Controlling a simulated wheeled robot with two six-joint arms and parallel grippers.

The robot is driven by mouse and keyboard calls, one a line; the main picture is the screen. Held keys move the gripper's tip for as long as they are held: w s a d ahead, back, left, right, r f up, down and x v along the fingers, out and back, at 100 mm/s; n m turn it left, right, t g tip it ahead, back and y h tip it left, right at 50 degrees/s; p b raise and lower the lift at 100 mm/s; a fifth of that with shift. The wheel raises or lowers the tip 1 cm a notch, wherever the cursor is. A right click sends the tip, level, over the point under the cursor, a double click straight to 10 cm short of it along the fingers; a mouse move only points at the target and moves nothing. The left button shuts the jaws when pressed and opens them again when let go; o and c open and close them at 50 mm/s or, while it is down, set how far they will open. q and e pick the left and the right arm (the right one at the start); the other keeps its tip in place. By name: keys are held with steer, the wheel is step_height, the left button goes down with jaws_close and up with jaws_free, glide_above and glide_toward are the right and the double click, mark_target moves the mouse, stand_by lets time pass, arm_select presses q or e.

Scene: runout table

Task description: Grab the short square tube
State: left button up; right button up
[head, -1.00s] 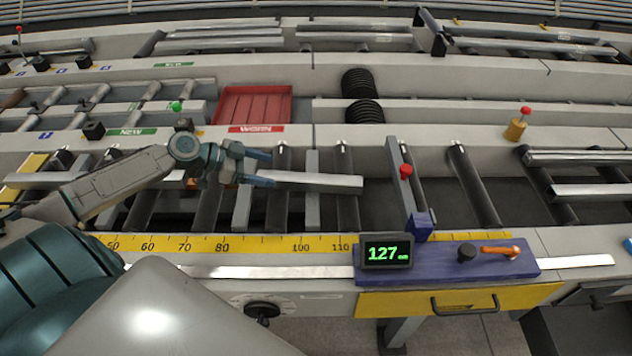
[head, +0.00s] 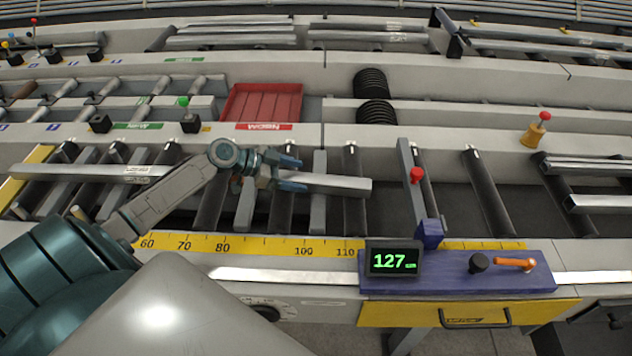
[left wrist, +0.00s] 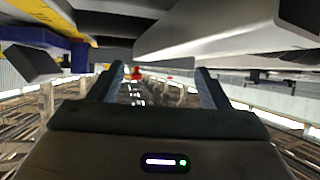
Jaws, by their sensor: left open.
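A light grey square tube (head: 340,186) lies along the rollers in the head view, its right end short of the stop arm. A similar grey length (head: 95,172) shows left of my gripper; my arm hides whether the two join. My left gripper (head: 300,174) is open and overlaps the right-hand piece in the head view, pointing right. In the left wrist view, my fingers (left wrist: 158,70) are apart with nothing close between them. My right gripper is not seen.
A stop arm with a red knob (head: 416,176) stands right of the tube. A purple carriage (head: 450,277) with a 127 mm display (head: 393,260) sits on the front rail beside the yellow ruler (head: 270,246). A red tray (head: 262,103) lies behind.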

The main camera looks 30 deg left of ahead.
mark_target(315, 178)
arm_select(q)
steer(key=p+x, duration=0.1)
steer(key=x, duration=0.1)
steer(key=p+x, duration=0.1)
steer(key=x, duration=0.1)
steer(key=shift+w+a, duration=0.25)
steer(key=shift+a, duration=0.05)
steer(key=shift+w+d+f+p, duration=0.3)
steer(key=shift+d+f, duration=0.05)
steer(key=shift+d, duration=0.05)
steer(key=c, duration=1.5)
